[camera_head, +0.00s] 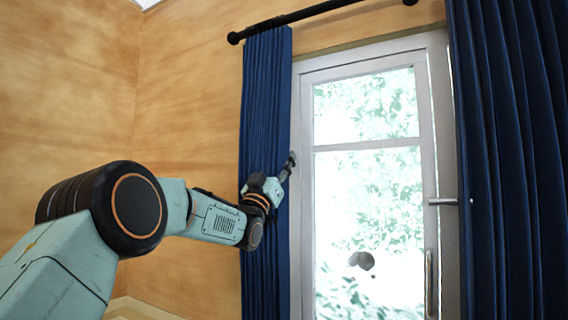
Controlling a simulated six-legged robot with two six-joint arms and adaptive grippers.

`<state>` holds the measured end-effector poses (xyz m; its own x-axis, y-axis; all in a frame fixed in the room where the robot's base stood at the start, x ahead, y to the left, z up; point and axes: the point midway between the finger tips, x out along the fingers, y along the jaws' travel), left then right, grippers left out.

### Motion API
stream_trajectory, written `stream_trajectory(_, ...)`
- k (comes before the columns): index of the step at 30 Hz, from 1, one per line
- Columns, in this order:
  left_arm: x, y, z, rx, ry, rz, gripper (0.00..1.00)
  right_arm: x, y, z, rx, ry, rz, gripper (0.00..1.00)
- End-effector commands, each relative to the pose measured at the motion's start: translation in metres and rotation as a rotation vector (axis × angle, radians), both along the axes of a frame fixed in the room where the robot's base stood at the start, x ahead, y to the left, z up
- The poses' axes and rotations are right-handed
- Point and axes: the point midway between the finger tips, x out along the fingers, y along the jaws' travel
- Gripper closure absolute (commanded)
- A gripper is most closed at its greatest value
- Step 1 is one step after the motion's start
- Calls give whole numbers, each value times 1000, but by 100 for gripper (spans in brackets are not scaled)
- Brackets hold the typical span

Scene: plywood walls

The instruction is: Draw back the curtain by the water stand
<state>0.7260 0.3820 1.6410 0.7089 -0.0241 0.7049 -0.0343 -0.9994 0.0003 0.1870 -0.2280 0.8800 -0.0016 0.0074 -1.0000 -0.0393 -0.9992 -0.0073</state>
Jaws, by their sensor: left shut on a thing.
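A dark blue curtain (265,100) hangs in narrow, bunched folds at the left side of a white-framed glass door or window. A second dark blue curtain (510,150) hangs wider at the right and covers the right edge of the frame. My left gripper (288,168) is at the right edge of the left curtain, beside the white frame, and is shut on that curtain. The pinched cloth itself is hard to make out. My right gripper is not in view. No water stand shows.
A black rod (300,14) with a round end runs above the curtains. The white frame (303,200) has a lever handle (443,201) and an upright pull (429,285) at the right. A small grey shape (361,260) shows against the glass. Plywood walls (190,100) stand left.

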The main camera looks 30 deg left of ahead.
Motion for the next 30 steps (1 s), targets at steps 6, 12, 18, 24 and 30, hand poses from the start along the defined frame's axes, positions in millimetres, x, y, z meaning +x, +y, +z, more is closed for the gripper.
stream_trajectory(6, -2, 0, 4, 0, -8, 0, 54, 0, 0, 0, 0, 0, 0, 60)
stream_trajectory(12, -1, 0, 2, 0, -4, 0, 37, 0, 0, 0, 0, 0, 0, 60)
stream_trajectory(18, 0, -1, 1, 0, -2, 0, 36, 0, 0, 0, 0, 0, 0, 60)
stream_trajectory(24, -2, 0, -2, -1, -1, 1, 36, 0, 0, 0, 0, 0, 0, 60)
stream_trajectory(30, -17, 1, -16, -2, 0, 1, 36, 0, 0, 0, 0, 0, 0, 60)
